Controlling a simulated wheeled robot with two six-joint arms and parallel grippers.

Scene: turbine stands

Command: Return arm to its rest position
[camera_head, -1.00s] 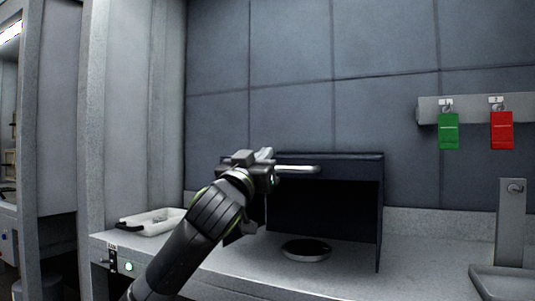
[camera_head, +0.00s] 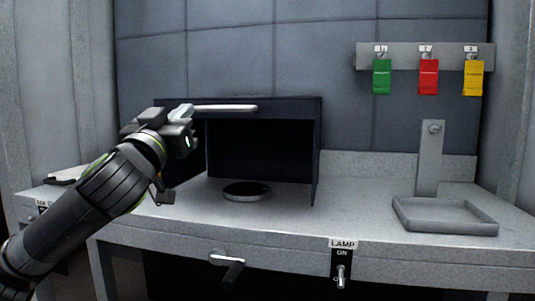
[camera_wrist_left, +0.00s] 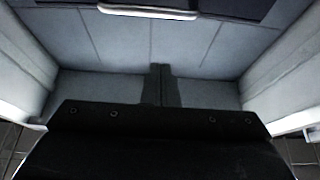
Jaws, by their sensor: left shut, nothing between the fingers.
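My left arm reaches in from the left in the head view. Its gripper (camera_head: 182,138) is in front of the left side of a dark open-fronted box (camera_head: 314,150), near the left end of a pale bar handle (camera_head: 228,109) at the box's top edge. I cannot tell from the head view whether they touch. In the left wrist view the two dark fingers (camera_wrist_left: 161,86) are together with nothing between them, and a pale bar (camera_wrist_left: 147,12) shows beyond, apart from them. My right gripper is not in view.
A round dark-topped disc (camera_head: 247,190) lies at the box's opening on the grey counter (camera_head: 350,213). Green (camera_head: 381,77), red (camera_head: 428,77) and yellow (camera_head: 473,78) tags hang at right, above a shallow tray (camera_head: 445,216).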

